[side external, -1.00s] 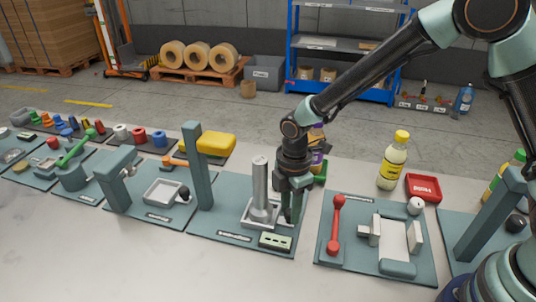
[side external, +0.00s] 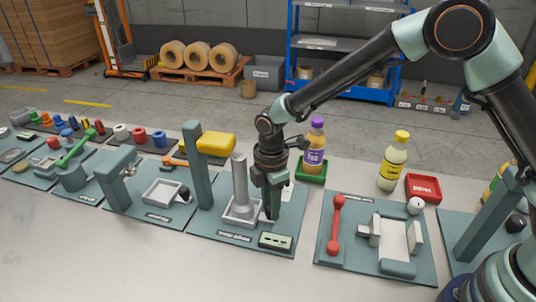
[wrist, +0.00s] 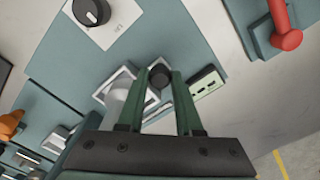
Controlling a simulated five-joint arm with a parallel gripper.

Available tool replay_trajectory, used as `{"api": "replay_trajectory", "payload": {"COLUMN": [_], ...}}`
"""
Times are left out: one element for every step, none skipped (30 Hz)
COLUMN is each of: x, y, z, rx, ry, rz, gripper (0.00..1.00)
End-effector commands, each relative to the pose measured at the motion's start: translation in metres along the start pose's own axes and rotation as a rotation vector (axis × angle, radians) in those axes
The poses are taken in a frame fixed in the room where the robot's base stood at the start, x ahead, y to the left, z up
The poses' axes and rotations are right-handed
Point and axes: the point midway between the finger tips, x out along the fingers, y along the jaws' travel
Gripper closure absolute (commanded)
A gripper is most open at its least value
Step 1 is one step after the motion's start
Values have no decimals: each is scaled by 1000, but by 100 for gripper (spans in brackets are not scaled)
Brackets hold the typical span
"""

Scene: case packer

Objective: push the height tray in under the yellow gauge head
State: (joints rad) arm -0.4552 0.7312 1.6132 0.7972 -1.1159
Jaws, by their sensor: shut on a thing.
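The height tray (side external: 230,219) is a shallow pale tray on a teal base plate, with a tall silver cylinder (side external: 240,185) standing upright in it. The yellow gauge head (side external: 216,143) sits on a teal post left of the cylinder. The cylinder's top is just right of the head in the side view, not clearly under it. My gripper (side external: 271,216) is at the tray's right end. In the wrist view my gripper (wrist: 160,82) is shut on a dark round knob (wrist: 160,74) beside the tray (wrist: 113,84). The knob is hidden in the side view.
A green box with a small display (side external: 276,241) lies on the plate near my gripper. A red handle (side external: 336,225) stands on the plate to the right. A purple-capped bottle (side external: 316,150) in a green tray stands behind. A teal press (side external: 117,180) is at left.

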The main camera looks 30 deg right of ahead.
Motion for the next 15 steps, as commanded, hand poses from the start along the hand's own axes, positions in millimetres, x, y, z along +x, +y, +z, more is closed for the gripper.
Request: {"api": "replay_trajectory", "payload": {"x": [-1, -1, -1, -1, -1, -1, -1, -1, -1, -1, 0, 0, 0, 0, -1], "y": [1, 1, 1, 1, 1, 1, 1, 1, 0, 0, 0, 0, 0, 0, 0], "z": [0, 0, 0, 0, 0, 0, 0, 0, 0, 0, 0, 0, 0, 0, 0], "rx": [1, 1, 1, 1, 1, 1, 1, 1, 1, 1, 1, 0, 0, 0, 0], "ry": [2, 2, 2, 2, 2, 1, 1, 1, 1, 1, 1, 1, 1, 1, 1], "rz": [3, 3, 3, 3, 3, 3, 3, 3, 2, 2, 2, 1, 1, 1, 1], "gripper": [100, 100, 100, 100, 62, 53, 53, 53, 53, 53, 53, 53, 53, 53, 53]}}
